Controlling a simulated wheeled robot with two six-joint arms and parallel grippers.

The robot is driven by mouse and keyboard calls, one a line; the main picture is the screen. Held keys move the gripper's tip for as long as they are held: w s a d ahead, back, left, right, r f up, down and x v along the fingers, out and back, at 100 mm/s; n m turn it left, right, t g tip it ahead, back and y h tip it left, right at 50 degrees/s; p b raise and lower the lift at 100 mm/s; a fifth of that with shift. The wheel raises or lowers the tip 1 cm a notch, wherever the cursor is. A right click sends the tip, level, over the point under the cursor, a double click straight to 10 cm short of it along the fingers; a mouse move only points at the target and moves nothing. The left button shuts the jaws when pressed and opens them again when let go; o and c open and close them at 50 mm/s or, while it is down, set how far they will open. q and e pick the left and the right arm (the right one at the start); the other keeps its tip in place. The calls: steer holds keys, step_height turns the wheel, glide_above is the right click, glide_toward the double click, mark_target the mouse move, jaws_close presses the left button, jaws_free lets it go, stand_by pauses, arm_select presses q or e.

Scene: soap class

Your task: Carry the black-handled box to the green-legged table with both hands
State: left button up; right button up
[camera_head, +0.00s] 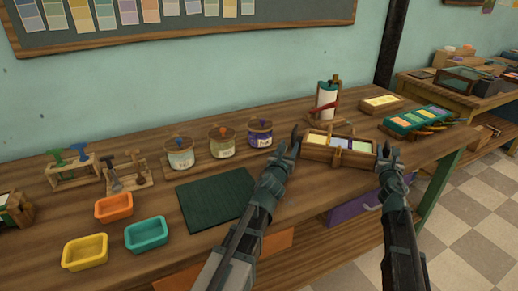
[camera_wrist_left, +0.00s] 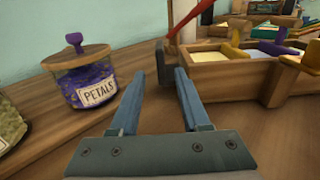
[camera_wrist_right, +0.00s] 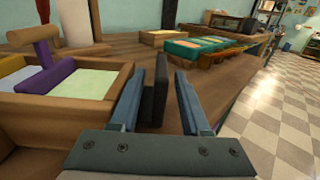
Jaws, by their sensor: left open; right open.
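The wooden box (camera_head: 318,153) sits on the long wooden table (camera_head: 415,157), with pale yellow and lilac contents in its compartments. Its left black handle (camera_wrist_left: 163,66) shows in the left wrist view, just ahead of the fingertips. Its right black handle (camera_wrist_right: 154,90) stands between the right fingers. My left gripper (camera_head: 296,143) is open at the box's left end. My right gripper (camera_head: 387,156) is open at the right end. A green leg (camera_head: 439,192) shows under the table's right end. A second table (camera_head: 449,97) stands at the back right; its legs are mostly hidden.
Lidded jars (camera_head: 180,156) and a green mat (camera_head: 214,198) lie left of the box. A bottle stand (camera_head: 327,102), a yellow-topped block (camera_head: 382,103) and a green tray (camera_head: 412,121) stand behind and right. Checkered floor (camera_head: 480,215) is clear at right.

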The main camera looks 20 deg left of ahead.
arm_select(q)
steer(key=shift+s, duration=1.8)
arm_select(e)
steer(key=shift+s, duration=0.15)
steer(key=s, duration=1.1)
steer(key=shift+s, duration=0.35)
arm_select(q)
steer(key=shift+r, duration=0.1)
arm_select(e)
steer(key=shift+r, duration=0.15)
arm_select(q)
step_height(320, 180, up, 9)
steer(key=p, duration=0.9)
steer(key=shift+r+p, duration=0.2)
steer(key=shift+p, duration=0.1)
arm_select(e)
step_height(320, 180, up, 9)
steer(key=shift+r, duration=0.15)
